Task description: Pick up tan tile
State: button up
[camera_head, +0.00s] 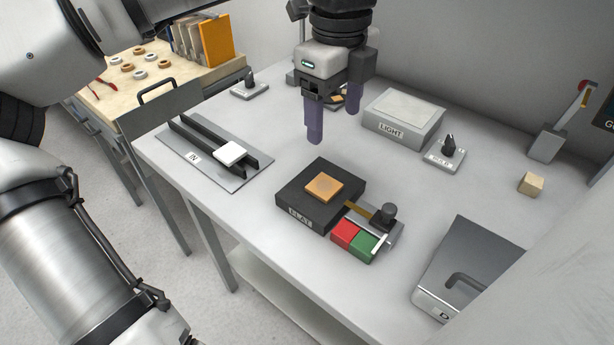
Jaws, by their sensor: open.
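A square tan tile (324,187) lies flat on top of a black block labelled FLAT (292,192) near the middle of the table. My gripper (334,121) hangs above the table, behind the tile in the picture, and points down. Its two dark purple fingers are apart, with nothing between them. The gripper is clear of the tile and does not touch it. Another small tan-topped thing (338,101) shows partly behind the fingers; I cannot tell what it is.
A gauge with red (346,233) and green (364,245) blocks adjoins the black block. A white tile (231,152) sits on the IN rails (197,145). A LIGHT box (404,116), a tan cube (531,184) and a grey handled cover (467,262) stand to the right.

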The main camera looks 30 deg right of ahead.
send_over(331, 189)
jog(key=f, duration=0.8)
jog(key=shift+w+a+f, duration=0.1)
jog(key=shift+w+f, duration=0.15)
jog(key=shift+w, duration=0.05)
jog(key=shift+s+f+p, duration=0.15)
jog(key=shift+f+p, duration=0.3)
jog(key=shift+f, duration=0.9)
jog(key=shift+s+f+p, duration=0.15)
jog(key=shift+f+p, duration=0.25)
jog(key=shift+f, duration=0.9)
jog(key=c, duration=1.1)
jog(key=shift+r, duration=0.1)
jog(key=shift+c, duration=0.2)
